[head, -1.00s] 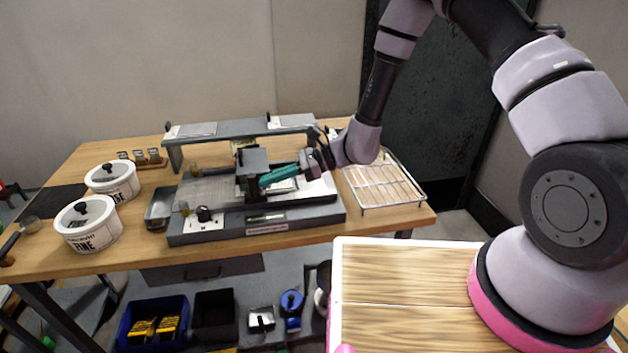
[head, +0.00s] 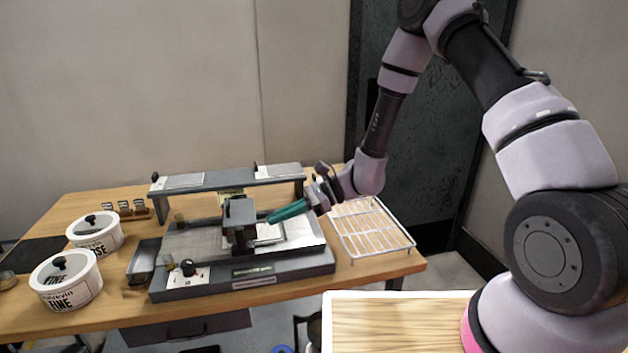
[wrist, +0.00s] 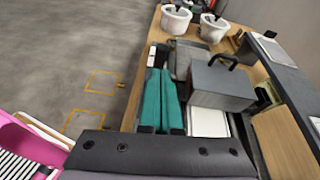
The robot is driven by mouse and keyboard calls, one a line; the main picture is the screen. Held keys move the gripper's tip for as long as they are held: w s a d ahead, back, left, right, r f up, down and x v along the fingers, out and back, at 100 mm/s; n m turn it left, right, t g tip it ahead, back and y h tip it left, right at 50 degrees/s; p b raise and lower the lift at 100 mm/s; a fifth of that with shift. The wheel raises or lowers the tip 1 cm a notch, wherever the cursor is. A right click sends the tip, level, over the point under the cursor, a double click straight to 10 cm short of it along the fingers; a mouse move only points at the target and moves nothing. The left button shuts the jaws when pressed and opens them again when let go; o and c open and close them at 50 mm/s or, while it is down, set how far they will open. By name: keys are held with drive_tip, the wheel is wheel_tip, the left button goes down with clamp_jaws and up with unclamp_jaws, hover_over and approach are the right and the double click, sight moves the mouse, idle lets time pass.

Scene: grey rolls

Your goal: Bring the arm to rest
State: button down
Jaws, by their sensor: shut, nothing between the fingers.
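My gripper (head: 272,218) has teal fingers and reaches in from the right over the flat grey machine (head: 270,270) on the wooden table. In the wrist view the teal fingers (wrist: 161,100) lie side by side, shut and empty. They are beside the grey block (wrist: 222,84), which also shows in the head view (head: 238,224) just left of the fingertips. A small gap or light contact between fingertips and block cannot be told apart here. My arm arches up from the right and down to the machine.
Two white lidded pots (head: 66,281) stand at the table's left. A raised grey shelf (head: 225,182) runs behind the machine. A wire rack (head: 370,228) lies under my wrist at the right. Open air lies above the table; a dark door stands behind.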

drive_tip(key=w+d+r+n+h, duration=0.15)
drive_tip(key=d+r+n, duration=0.35)
drive_tip(key=r, duration=0.5)
drive_tip(key=s+d+r+n+t+h, duration=0.1)
drive_tip(key=s+d+r+t+h, duration=0.2)
drive_tip(key=d+r, duration=0.5)
drive_tip(key=s+d+r+n+t+h, duration=0.1)
drive_tip(key=s+d+r+t+h, duration=0.2)
drive_tip(key=d+r, duration=0.4)
drive_tip(key=s+d+r+n+t+h, duration=0.2)
drive_tip(key=s+d+r+t+h, duration=0.2)
drive_tip(key=d+r, duration=0.4)
drive_tip(key=d+t, duration=0.1)
drive_tip(key=d, duration=0.6)
drive_tip(key=shift+s+r+t, duration=0.15)
drive_tip(key=shift+r+t, duration=0.15)
drive_tip(key=shift+r, duration=0.05)
